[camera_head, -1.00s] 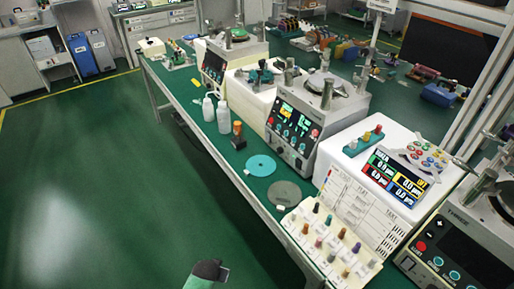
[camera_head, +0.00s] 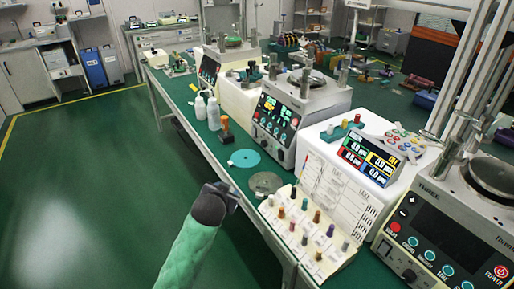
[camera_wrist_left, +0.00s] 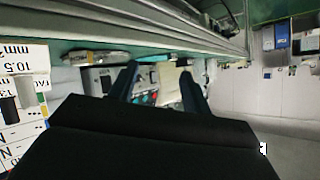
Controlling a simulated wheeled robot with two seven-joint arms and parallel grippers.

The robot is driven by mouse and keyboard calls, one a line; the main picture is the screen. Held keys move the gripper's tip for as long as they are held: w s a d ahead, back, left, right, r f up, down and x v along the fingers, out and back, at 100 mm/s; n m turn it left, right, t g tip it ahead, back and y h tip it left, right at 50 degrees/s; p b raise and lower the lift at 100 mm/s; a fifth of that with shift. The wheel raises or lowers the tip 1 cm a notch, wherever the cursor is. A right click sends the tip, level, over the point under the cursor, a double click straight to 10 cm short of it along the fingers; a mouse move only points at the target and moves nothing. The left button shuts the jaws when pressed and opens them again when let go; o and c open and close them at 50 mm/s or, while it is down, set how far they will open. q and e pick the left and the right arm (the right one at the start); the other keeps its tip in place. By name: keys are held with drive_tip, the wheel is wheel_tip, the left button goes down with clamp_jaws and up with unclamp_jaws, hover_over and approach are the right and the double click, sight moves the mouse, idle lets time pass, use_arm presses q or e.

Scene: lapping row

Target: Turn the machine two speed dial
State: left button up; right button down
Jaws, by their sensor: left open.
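Machine two appears to be the middle lapping machine (camera_head: 306,100) on the green bench, with a lit panel (camera_head: 273,122) of green digits and coloured buttons facing the aisle. Its speed dial is too small to tell apart from the buttons. My left gripper (camera_head: 232,192) hangs over the bench's front edge, in front of and below the panel, clear of the machine. In the left wrist view its two dark fingers (camera_wrist_left: 160,82) are apart with nothing held between them. Beyond them a machine front with coloured buttons (camera_wrist_left: 143,97) shows, partly hidden by a finger. My right gripper is out of view.
A teal disc (camera_head: 244,158) and a grey disc (camera_head: 265,183) lie on the bench near my gripper. A tray of coloured pegs (camera_head: 318,232) stands to the right. White bottles (camera_head: 213,113) stand to the left. Machine three (camera_head: 455,220) is far right. The aisle floor (camera_head: 110,170) is clear.

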use_arm(q)
drive_tip(key=w+r+m+t+h, duration=0.85)
drive_tip(key=w+r+m, duration=0.6)
drive_tip(key=w, duration=0.35)
drive_tip(key=w+d+f+m+g+h, duration=0.45)
drive_tip(key=m+g+h, duration=0.3)
drive_tip(key=m, duration=0.75)
drive_tip(key=m+g+y, duration=0.3)
drive_tip(key=m+g, duration=0.2)
drive_tip(key=g, duration=0.2)
approach(261, 144)
drive_tip(key=shift+d, duration=0.2)
drive_tip(key=shift+w+f, duration=0.1)
drive_tip(key=p+x, duration=0.1)
drive_tip(key=x, duration=0.4)
drive_tip(key=shift+d, duration=0.2)
drive_tip(key=shift+p+x, duration=0.3)
drive_tip(key=shift+x, duration=0.75)
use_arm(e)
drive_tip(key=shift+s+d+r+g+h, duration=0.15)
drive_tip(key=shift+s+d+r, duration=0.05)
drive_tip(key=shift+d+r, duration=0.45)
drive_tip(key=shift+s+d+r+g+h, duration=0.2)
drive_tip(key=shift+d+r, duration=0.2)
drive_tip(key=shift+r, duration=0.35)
use_arm(q)
drive_tip(key=c, duration=1)
